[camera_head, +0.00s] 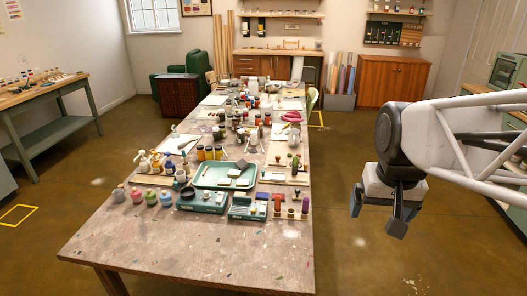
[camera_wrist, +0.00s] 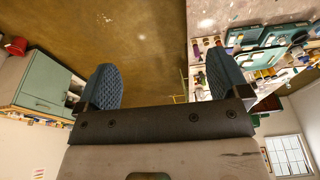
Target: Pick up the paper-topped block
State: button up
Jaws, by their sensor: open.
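My gripper (camera_head: 378,212) hangs over the floor to the right of the long table (camera_head: 180,252), open with nothing between its fingers. In the wrist view my gripper (camera_wrist: 161,82) shows two blue padded fingers spread wide, with only brown floor between them. A green tray (camera_head: 206,177) on the table holds several small flat pieces. A pale block (camera_head: 234,172) lies in it, with a dark piece beside it. It is too small to tell surely whether this is the paper-topped block. My gripper is well to the right of the tray and touches nothing.
Paint jars (camera_head: 151,198) stand left of the tray, and teal boxes (camera_head: 203,200) stand in front of it. The table's near end is clear. In the wrist view the table (camera_wrist: 215,14) appears at upper right.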

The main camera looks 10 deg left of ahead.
jog(key=w+a+r, duration=0.1)
jog(key=w+a, duration=0.3)
jog(key=w, duration=0.7)
jog(key=w+a+r, duration=0.2)
jog(key=w+a, duration=0.2)
jog(key=w, duration=0.8)
jog(key=g, duration=0.2)
send_over(234, 173)
jog(key=shift+m, duration=0.3)
jog(key=f, duration=3.4)
jog(key=shift+s+d, duration=0.1)
jog(key=shift+s, duration=0.15)
jog(key=shift+f, duration=0.3)
jog(key=shift+f, duration=1.25)
